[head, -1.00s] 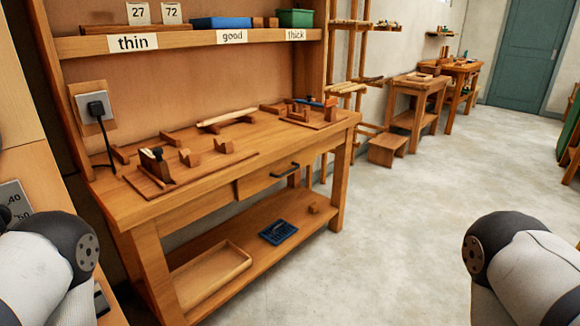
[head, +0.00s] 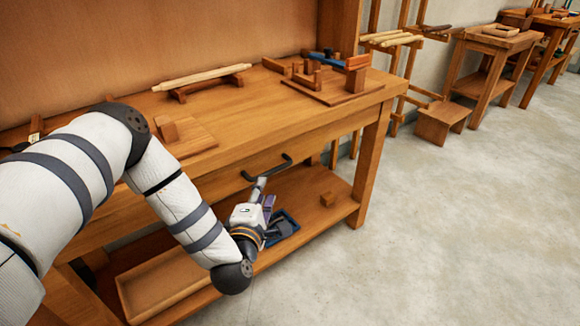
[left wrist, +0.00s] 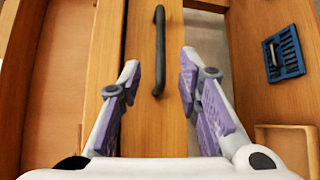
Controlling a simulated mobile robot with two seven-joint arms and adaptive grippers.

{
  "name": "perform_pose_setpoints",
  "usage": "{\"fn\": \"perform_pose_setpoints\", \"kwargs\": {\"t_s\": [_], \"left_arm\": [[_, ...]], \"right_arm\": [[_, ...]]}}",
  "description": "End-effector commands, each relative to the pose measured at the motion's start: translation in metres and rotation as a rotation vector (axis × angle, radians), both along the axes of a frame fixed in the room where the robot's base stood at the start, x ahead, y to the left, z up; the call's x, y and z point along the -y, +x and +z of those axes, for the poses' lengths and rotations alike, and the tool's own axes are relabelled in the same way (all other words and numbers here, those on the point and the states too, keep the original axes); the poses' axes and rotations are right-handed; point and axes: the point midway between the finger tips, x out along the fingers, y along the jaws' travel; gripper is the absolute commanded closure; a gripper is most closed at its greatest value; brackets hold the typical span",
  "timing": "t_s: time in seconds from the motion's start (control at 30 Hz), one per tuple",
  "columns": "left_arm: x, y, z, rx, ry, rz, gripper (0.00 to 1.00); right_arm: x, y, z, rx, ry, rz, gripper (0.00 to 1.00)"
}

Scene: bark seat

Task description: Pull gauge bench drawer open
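The gauge bench (head: 250,115) fills the left and middle of the head view. Its drawer front (left wrist: 140,30) carries a dark bar handle (head: 268,170) and looks about flush with the bench apron. My left gripper (head: 266,190) is at the handle, its fingers partly hidden by the wrist and small in the head view. In the left wrist view the gripper (left wrist: 159,75) is open, with one purple-padded finger on each side of the handle (left wrist: 159,50). Both fingers look apart from the bar; how deep it sits between them is hard to tell. My right gripper is out of view.
Wooden fixtures (head: 345,80) stand on the benchtop. A low stool (head: 443,122) is beyond the bench. The floor (head: 440,240) at right is clear.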

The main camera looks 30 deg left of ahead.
Motion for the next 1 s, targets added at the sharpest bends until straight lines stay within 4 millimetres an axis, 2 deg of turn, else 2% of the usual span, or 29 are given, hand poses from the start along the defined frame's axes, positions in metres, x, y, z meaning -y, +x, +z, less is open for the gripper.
{"fn": "perform_pose_setpoints", "kwargs": {"t_s": [0.2,0.4,0.53,0.77,0.9,1.0], "left_arm": [[-0.021,0.052,-0.010,-0.002,0.005,-0.001,0.69],[-0.033,0.085,-0.015,-0.004,0.002,-0.003,0.69],[-0.037,0.093,-0.015,-0.004,0.002,-0.004,0.69],[-0.037,0.094,-0.014,-0.004,0.002,-0.004,0.69],[-0.037,0.094,-0.014,-0.004,0.002,-0.004,1.00],[-0.037,0.094,-0.014,-0.004,0.002,-0.004,1.00]], "right_arm": [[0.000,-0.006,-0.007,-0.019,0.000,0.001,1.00],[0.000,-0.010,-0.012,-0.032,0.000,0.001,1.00],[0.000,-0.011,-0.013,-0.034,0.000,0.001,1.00],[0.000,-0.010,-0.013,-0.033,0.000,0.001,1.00],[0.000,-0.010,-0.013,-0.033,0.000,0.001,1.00],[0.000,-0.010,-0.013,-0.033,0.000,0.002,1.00]]}}
